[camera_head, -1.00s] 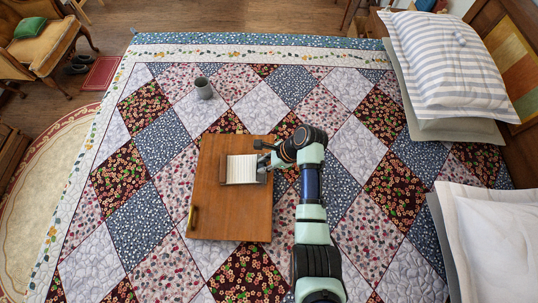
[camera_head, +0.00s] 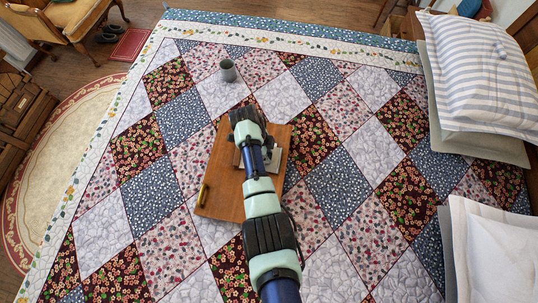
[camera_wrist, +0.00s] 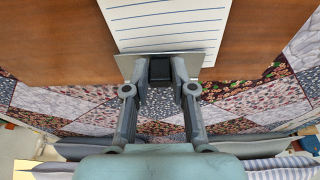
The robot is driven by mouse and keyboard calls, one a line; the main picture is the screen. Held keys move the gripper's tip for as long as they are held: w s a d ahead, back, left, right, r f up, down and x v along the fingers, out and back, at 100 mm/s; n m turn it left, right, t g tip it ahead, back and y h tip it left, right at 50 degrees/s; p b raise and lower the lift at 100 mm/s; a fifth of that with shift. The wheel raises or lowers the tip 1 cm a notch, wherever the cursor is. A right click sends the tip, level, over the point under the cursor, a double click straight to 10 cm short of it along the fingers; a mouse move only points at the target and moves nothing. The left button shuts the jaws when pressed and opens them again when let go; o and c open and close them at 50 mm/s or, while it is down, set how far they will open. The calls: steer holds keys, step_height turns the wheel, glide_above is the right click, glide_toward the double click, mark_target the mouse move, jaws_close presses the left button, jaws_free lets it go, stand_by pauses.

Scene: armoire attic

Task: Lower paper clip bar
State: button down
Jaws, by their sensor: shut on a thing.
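A wooden clipboard (camera_head: 222,190) lies on the quilt. White lined paper (camera_wrist: 170,22) on it shows in the wrist view. A flat grey metal bar (camera_wrist: 207,62) crosses the near end of the paper, with a black block (camera_wrist: 160,70) at its middle. I take this bar to be the paper clip bar. My gripper (camera_wrist: 160,76) has its two fingers closed on either side of the black block. In the head view my arm covers the gripper and most of the paper. Whether the bar presses flat on the paper I cannot tell.
A striped pillow (camera_head: 485,75) and a white pillow (camera_head: 495,240) lie at the right. The quilt around the board is clear.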

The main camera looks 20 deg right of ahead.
steer(key=shift+a+f+h+b, duration=0.2)
steer(key=shift+f+h+b, duration=0.2)
steer(key=shift+b, duration=0.1)
steer(key=shift+r+g, duration=0.1)
steer(key=shift+g, duration=0.2)
steer(key=c, duration=1)
jaws_free()
steer(key=shift+o, duration=0.2)
steer(key=v, duration=1.2)
